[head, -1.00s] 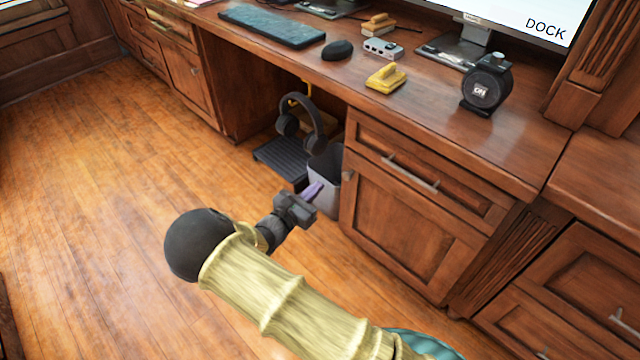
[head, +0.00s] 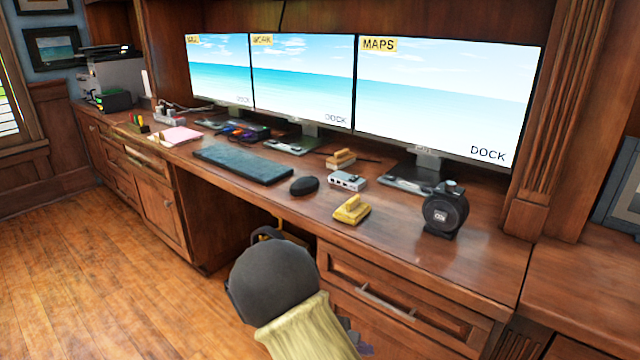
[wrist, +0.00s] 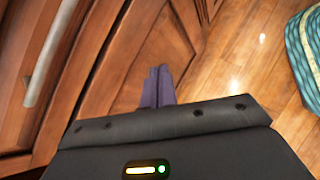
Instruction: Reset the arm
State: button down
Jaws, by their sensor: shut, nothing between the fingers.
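My gripper shows in the wrist view, where its two purple fingers (wrist: 158,86) are together and hold nothing. They are in front of a wood cabinet door (wrist: 165,45), and I cannot tell the exact gap. In the head view my arm, with a dark round joint and a tan ribbed link, rises at the bottom centre, in front of the desk's lower cabinets. It hides most of the gripper there.
A wood desk (head: 250,205) carries a keyboard (head: 243,164), a mouse (head: 304,186), a yellow block (head: 351,209) and a black round device (head: 445,211). A drawer handle (head: 387,302) is close to the arm. Open wood floor (head: 110,270) lies at left.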

jog(key=s+d+r+m+y+p, duration=0.1)
jog(key=s+d+r+m+y, duration=0.2)
jog(key=s+r+m+y, duration=0.45)
jog(key=s+d+r+m+y, duration=0.3)
jog(key=s+r+m, duration=0.25)
jog(key=m, duration=0.45)
notch_tip(320, 180, up, 37)
jog(key=p, duration=3.8)
jog(key=shift+a, duration=0.35)
jog(key=shift+n, duration=0.25)
jog(key=shift+s+d, duration=0.1)
